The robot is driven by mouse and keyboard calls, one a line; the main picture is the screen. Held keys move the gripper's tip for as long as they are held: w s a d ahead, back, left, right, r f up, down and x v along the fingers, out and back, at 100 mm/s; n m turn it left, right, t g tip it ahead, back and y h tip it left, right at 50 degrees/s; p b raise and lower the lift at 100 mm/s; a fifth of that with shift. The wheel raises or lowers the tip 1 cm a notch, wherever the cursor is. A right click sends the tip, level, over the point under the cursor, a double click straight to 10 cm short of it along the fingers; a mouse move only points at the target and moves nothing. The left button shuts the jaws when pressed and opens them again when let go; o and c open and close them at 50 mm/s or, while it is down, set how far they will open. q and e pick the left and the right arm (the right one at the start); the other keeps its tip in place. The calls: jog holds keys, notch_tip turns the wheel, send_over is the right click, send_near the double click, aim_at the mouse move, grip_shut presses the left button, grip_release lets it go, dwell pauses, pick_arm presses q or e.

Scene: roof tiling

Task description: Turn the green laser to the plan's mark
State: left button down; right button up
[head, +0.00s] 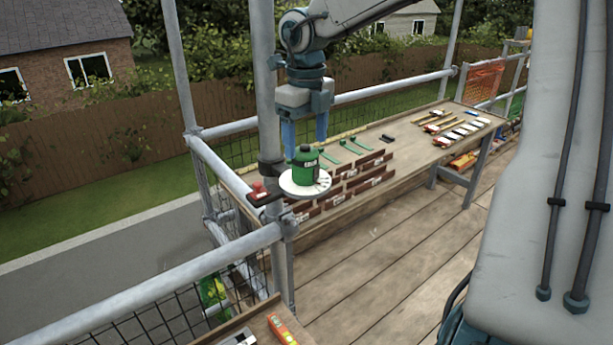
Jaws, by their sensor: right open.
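The green laser (305,168) stands upright on a round white disc (292,189) with dark marks around its rim. The disc sits on a bracket at the scaffold pole. My right gripper (305,135) comes down from above with its two blue fingers apart, pointing down. The fingertips are at the height of the laser's top, one to each side in the picture; I cannot tell whether they touch it. The plan's mark cannot be picked out among the small marks on the disc. My left gripper is not in view.
A scaffold pole (268,100) stands close left of the gripper, with rails (240,188) around. A long wooden bench (400,150) behind carries brown tiles (355,185), green pieces (333,157) and tools. A red item (258,190) sits beside the disc. Plank floor (370,260) is open.

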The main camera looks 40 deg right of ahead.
aim_at(307, 166)
notch_tip(307, 166, down, 6)
jog(key=shift+r+p, duration=0.1)
jog(key=shift+p, duration=0.85)
jog(key=shift+f, duration=0.6)
